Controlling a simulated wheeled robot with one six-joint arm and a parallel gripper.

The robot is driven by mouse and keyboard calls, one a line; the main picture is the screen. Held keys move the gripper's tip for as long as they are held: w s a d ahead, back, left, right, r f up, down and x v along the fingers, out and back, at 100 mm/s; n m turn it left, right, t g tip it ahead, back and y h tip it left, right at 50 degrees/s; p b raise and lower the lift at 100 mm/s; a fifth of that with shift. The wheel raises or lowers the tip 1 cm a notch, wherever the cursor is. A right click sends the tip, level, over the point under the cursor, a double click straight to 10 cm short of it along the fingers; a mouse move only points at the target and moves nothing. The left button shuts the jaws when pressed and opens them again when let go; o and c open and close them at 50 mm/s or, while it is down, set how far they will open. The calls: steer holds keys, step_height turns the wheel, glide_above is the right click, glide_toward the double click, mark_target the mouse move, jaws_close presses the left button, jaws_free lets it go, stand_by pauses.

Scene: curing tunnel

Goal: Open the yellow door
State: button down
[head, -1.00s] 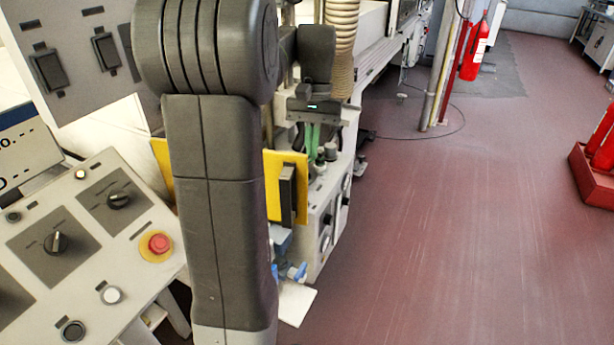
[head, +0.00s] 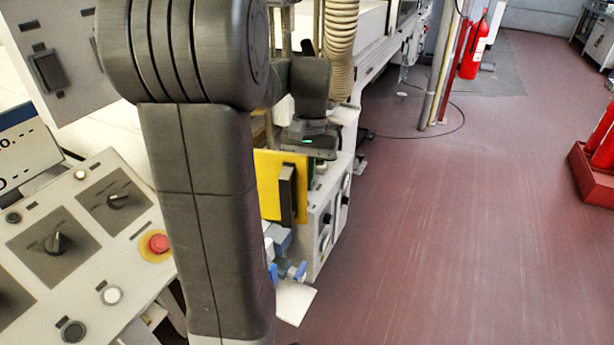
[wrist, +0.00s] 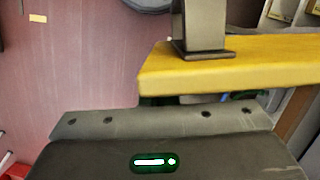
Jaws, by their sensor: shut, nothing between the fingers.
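The yellow door (head: 268,200) is an upright panel right of my arm link, which hides its left part. Its dark bar handle (head: 287,194) stands out near the right edge. In the wrist view the door's thick edge (wrist: 235,68) crosses the upper right, with the handle (wrist: 198,28) above it. My gripper (head: 313,152) is shut and empty, at the door's upper right edge on the side away from the handle. Its fingers are mostly hidden behind the door; a little dark green shows below the door edge in the wrist view. I cannot tell whether they touch it.
A control panel with an emergency stop button (head: 158,243) stands at the left. Blue valve fittings (head: 297,271) sit below the door. A ribbed hose (head: 340,45) hangs behind my gripper. A fire extinguisher (head: 474,45) stands farther back.

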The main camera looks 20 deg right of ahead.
steer(key=s+a+m+t+p, duration=0.1)
steer(key=s+a+m, duration=0.3)
steer(key=s+a, duration=0.6)
steer(key=shift+s+m+y+p, duration=0.3)
steer(key=shift+m+y+p, duration=0.1)
steer(key=shift+p, duration=0.15)
